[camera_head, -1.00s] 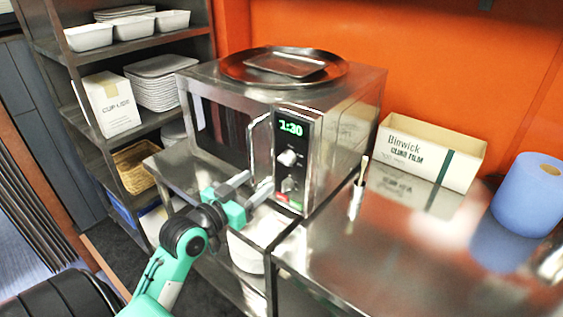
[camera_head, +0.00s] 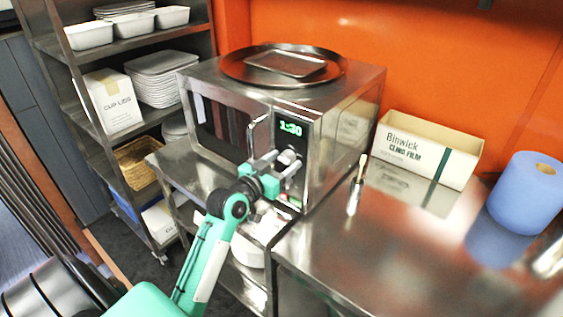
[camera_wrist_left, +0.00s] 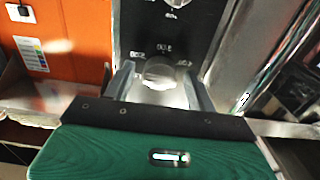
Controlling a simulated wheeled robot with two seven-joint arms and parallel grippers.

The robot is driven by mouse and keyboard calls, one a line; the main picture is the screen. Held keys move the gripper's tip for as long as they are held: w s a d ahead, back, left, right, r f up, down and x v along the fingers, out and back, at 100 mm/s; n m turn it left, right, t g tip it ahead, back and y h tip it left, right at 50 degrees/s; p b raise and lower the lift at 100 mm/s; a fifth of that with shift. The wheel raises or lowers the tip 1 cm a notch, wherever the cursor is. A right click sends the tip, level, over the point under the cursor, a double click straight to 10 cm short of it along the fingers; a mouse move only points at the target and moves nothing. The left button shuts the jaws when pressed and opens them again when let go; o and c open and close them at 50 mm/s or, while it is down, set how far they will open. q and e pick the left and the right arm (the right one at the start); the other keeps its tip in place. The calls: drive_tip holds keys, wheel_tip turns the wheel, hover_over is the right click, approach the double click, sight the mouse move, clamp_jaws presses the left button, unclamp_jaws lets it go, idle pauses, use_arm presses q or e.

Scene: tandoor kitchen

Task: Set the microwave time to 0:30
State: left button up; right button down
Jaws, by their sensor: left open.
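The microwave (camera_head: 345,125) stands on a steel counter, its green display (camera_head: 290,129) reading 1:30. Its control panel (camera_head: 312,146) is on the front right, with the door handle (camera_head: 252,135) to the left. My left gripper (camera_head: 281,165) is open in front of the panel, its fingers pointing at the upper round knob (camera_head: 289,156). In the left wrist view a silver knob (camera_wrist_left: 160,72) sits between the two open fingers (camera_wrist_left: 160,90); I cannot tell whether they touch it. Another knob (camera_wrist_left: 172,3) shows at that view's top edge. The lower panel is partly hidden by my gripper.
A round tray (camera_head: 240,68) with a smaller tray lies on the microwave. To the right are a cling film box (camera_head: 425,155), a brush-like tool (camera_head: 357,185) and a blue roll (camera_head: 528,193). A shelf rack (camera_head: 90,150) stands left. The counter's front right is clear.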

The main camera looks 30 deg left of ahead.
use_arm(q)
drive_tip(key=c, duration=1)
drive_tip(key=shift+r+n+p, duration=0.15)
drive_tip(key=shift+n+p, duration=0.95)
drive_tip(key=shift+p, duration=0.05)
drive_tip(key=n+p, duration=0.3)
drive_tip(key=shift+n, duration=0.3)
drive_tip(key=n+p, duration=0.3)
drive_tip(key=n, duration=0.1)
drive_tip(key=shift+n, duration=0.3)
drive_tip(key=shift+n+p, duration=0.3)
drive_tip(key=shift+n, duration=0.3)
